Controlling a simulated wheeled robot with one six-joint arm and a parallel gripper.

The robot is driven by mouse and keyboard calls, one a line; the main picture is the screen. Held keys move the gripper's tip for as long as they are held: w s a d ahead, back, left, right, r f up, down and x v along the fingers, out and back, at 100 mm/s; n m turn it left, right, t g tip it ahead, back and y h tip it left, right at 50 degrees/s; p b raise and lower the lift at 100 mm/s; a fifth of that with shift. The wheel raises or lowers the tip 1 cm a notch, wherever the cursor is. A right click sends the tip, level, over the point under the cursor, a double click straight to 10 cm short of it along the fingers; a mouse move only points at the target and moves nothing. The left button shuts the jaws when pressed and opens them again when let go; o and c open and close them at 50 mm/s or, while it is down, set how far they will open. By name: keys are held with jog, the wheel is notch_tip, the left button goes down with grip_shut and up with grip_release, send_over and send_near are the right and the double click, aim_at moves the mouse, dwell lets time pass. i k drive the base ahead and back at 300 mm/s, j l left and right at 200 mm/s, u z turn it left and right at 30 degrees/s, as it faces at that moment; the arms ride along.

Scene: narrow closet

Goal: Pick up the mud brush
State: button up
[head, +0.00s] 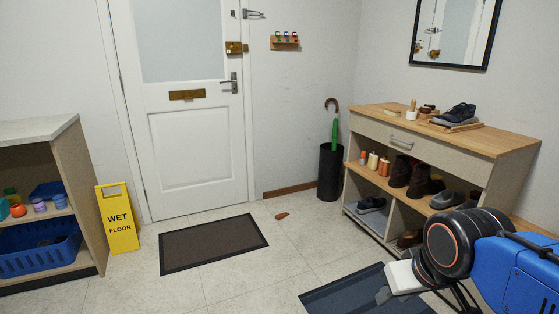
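I cannot single out the mud brush for certain. A small dark brown item (427,109) on the wooden top of the shoe cabinet (383,110) may be a brush, but it is too small to tell. It lies between a small light holder with upright sticks (411,111) and a dark shoe on a wooden board. My gripper (382,296) is at the lower right, low in front of the cabinet and above the dark blue mat. It is partly hidden by my arm, and its opening does not show clearly.
Shoes, boots and bottles (373,161) fill the cabinet shelves. An umbrella stand (330,172) is beside it. A small brown piece (282,215) lies on the floor near a brown doormat (213,243). A yellow wet-floor sign (118,218) stands left.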

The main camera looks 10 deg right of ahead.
aim_at(389, 110)
jog(key=i+z, duration=0.3)
jog(key=i, duration=0.35)
jog(key=i+j+z, duration=0.3)
jog(key=i, duration=0.4)
jog(key=i+l+z, duration=0.1)
jog(key=l+z, duration=0.2)
jog(key=k+j, duration=0.3)
